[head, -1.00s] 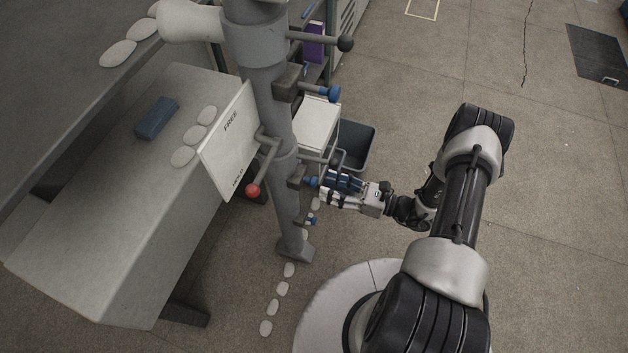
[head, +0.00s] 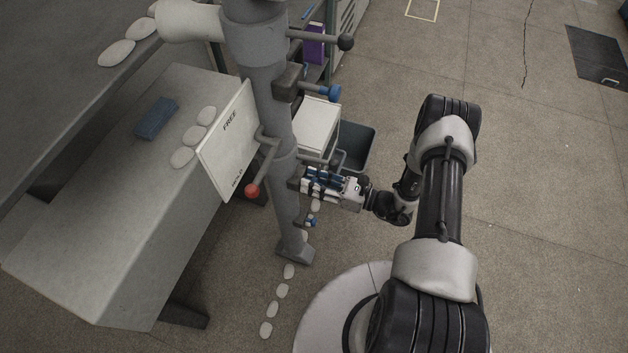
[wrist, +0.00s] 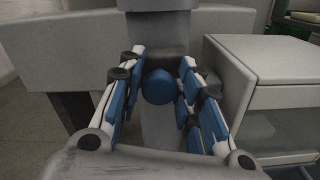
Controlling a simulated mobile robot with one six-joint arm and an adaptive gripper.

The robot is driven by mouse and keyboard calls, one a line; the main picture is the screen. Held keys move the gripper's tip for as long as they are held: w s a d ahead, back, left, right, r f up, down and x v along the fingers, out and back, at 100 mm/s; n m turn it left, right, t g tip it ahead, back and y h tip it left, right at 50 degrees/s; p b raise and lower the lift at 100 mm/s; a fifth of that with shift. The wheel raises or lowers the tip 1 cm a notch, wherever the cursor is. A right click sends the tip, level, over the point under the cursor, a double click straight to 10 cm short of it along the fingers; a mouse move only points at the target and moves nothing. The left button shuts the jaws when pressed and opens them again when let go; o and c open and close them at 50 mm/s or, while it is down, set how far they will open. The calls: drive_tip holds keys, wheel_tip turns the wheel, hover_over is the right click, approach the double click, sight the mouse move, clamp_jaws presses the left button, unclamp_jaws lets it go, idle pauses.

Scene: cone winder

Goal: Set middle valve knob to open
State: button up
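The middle valve knob (wrist: 159,87) is blue and faceted, on the grey column (head: 267,110). In the wrist view it sits between the two fingers of my gripper (wrist: 161,68). The fingers are apart, one on each side of the knob, with narrow gaps showing. In the head view my gripper (head: 308,184) is at the column and hides this knob. An upper blue knob (head: 334,93) sits higher on the column, and a lower blue knob (head: 312,222) sits below my gripper. Which way the middle knob is set cannot be told.
A red-balled lever (head: 252,190) stands in front of a white sign (head: 231,140) reading FREE. A black-balled lever (head: 345,43) sticks out above. A grey bin (head: 357,143) and white cabinet (head: 316,127) stand behind the column.

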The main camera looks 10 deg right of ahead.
clamp_jaws()
idle(0.3)
drive_tip(key=v, duration=0.4)
drive_tip(key=shift+s+d, duration=0.1)
drive_tip(key=shift+o, duration=2.2)
unclamp_jaws()
drive_tip(key=shift+d, duration=0.1)
